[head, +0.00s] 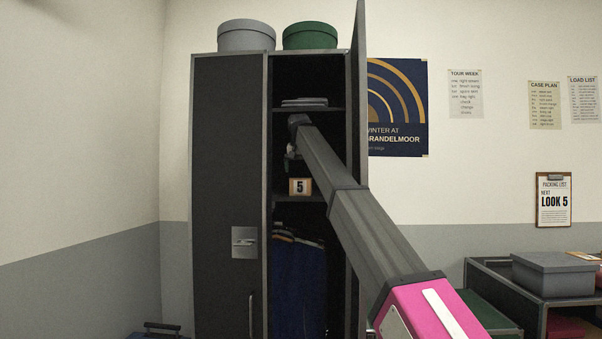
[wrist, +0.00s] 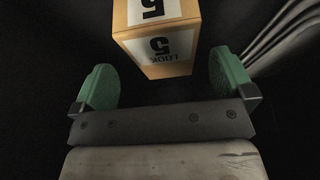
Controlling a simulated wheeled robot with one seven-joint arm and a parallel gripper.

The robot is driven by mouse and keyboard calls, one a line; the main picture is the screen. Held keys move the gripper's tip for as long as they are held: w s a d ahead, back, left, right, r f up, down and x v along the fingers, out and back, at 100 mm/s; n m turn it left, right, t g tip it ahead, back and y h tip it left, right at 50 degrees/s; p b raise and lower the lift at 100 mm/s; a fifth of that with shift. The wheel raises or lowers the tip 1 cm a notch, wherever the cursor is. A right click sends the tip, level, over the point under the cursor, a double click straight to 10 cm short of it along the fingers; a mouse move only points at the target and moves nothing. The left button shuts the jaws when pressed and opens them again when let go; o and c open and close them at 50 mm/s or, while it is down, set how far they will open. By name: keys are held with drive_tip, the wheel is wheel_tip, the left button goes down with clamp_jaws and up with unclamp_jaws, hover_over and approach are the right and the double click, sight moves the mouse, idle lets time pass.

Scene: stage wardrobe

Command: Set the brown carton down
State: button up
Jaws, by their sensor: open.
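The brown carton (head: 300,187), with a white label and a black 5, stands on the middle shelf (head: 290,198) inside the open right side of the dark locker. In the wrist view the carton (wrist: 165,67) lies beyond and between the green fingertips, with label faces reading LOOK 5. My gripper (wrist: 165,85) is open, with a gap on both sides of the carton. In the head view my gripper (head: 292,152) is small, dark and partly hidden by my arm, just above the carton.
Folded grey cloth (head: 304,102) lies on the shelf above. Blue garments (head: 298,280) hang below the carton's shelf. The open locker door (head: 358,100) stands close to the right of my arm. Grey (head: 246,37) and green (head: 310,37) round boxes sit on top of the locker.

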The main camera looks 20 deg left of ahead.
drive_tip(key=s+d, duration=0.1)
drive_tip(key=s, duration=0.6)
drive_tip(key=shift+s+d, duration=0.3)
drive_tip(key=shift+d, duration=0.1)
